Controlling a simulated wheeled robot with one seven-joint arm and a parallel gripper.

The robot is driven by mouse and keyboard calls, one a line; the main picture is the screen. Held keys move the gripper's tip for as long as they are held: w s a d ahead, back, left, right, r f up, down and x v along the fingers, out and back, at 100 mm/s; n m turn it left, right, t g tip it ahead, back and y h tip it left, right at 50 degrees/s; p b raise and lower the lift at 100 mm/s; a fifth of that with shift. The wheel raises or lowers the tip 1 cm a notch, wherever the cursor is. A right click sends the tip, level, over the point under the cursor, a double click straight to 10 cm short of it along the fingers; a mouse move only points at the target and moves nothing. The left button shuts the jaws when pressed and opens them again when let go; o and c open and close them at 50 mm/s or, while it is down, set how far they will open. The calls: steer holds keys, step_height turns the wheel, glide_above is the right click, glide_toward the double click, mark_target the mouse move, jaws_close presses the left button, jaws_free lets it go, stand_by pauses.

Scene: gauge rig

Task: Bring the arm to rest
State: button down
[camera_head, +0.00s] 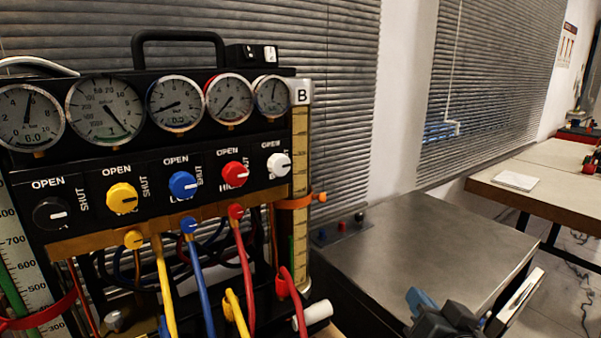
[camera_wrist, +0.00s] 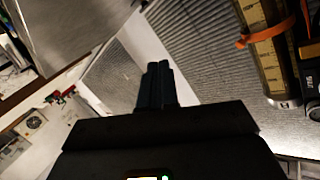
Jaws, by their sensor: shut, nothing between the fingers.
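My gripper (camera_wrist: 158,68) shows in the wrist view. Its two dark fingers are together with nothing between them, and they point up the picture into open air. They appear clear of the gauge rig. The rig's yellow scale column (camera_wrist: 262,25) with an orange clamp (camera_wrist: 268,32) is at the upper right of that view. In the head view the gauge rig (camera_head: 150,150) fills the left side, with a row of round dials above coloured knobs. The fingers cannot be made out clearly in the head view.
A grey-topped bench (camera_head: 425,245) stands right of the rig. Yellow, blue and red hoses (camera_head: 196,285) hang below the knobs. Window blinds (camera_head: 345,110) cover the wall behind. A further table (camera_head: 550,185) carries a white pad (camera_head: 515,180). Floor shows at the far right.

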steer(key=s+d+f+n, duration=0.2)
steer(key=s+f, duration=0.2)
steer(key=s, duration=0.7)
steer(key=s+d+f+n, duration=0.2)
steer(key=s+f, duration=0.3)
steer(key=s, duration=0.7)
steer(key=a+r+v, duration=0.1)
steer(key=a+v, duration=0.1)
steer(key=v, duration=1.7)
steer(key=shift+a+n+g+h, duration=0.2)
steer(key=shift+n+g+h, duration=0.1)
steer(key=shift+g, duration=0.1)
